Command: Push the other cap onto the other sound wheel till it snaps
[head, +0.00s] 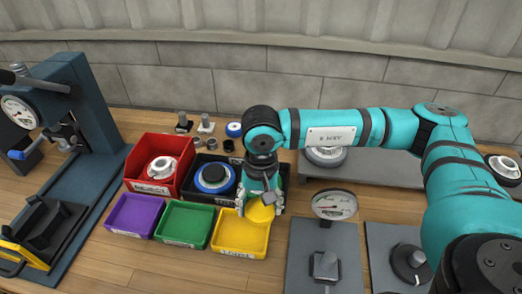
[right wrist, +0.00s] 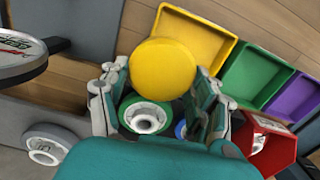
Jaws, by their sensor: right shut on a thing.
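My right gripper (head: 262,205) is shut on a round yellow cap (head: 260,211), held above the yellow bin's back edge in the head view. In the right wrist view the cap (right wrist: 162,69) sits between the fingertips. A green wheel with a white hub (right wrist: 148,115) shows between the fingers, below the cap in the picture; I cannot tell whether they touch. In the head view my gripper hides this wheel. A blue wheel with a black centre (head: 213,178) lies in the black tray (head: 193,197). My left gripper is not in view.
A red reject bin (head: 141,183) holds a white wheel (head: 161,169). Purple (head: 131,216), green (head: 184,225) and yellow (head: 240,239) bins stand in front. A dial gauge stand (head: 325,268) is to the right, a blue press (head: 82,115) to the left.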

